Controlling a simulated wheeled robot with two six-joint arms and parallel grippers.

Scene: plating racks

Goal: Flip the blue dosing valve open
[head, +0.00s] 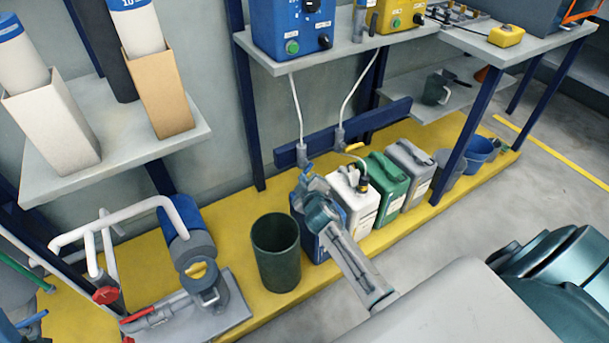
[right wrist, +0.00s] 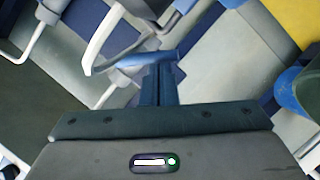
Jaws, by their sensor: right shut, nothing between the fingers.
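The blue dosing valve (head: 303,157) is at the lower end of the left white dosing line, in front of the blue rail. Its blue lever (right wrist: 135,62) lies roughly crosswise in the right wrist view, just beyond my fingertips. My right gripper (head: 309,185) reaches in from the lower right and is shut and empty. It also shows in the right wrist view (right wrist: 160,75), its fingertips right at the lever. I cannot tell whether they touch it. The gripper hides part of the valve and of the blue canister (head: 308,240) below. My left gripper is not in view.
A second valve with a yellow handle (head: 353,147) is close on the right, above a white canister (head: 352,195). Green (head: 389,185) and grey (head: 411,170) canisters follow. A dark green bin (head: 276,255) stands left. A blue pump box (head: 290,25) is on the shelf above.

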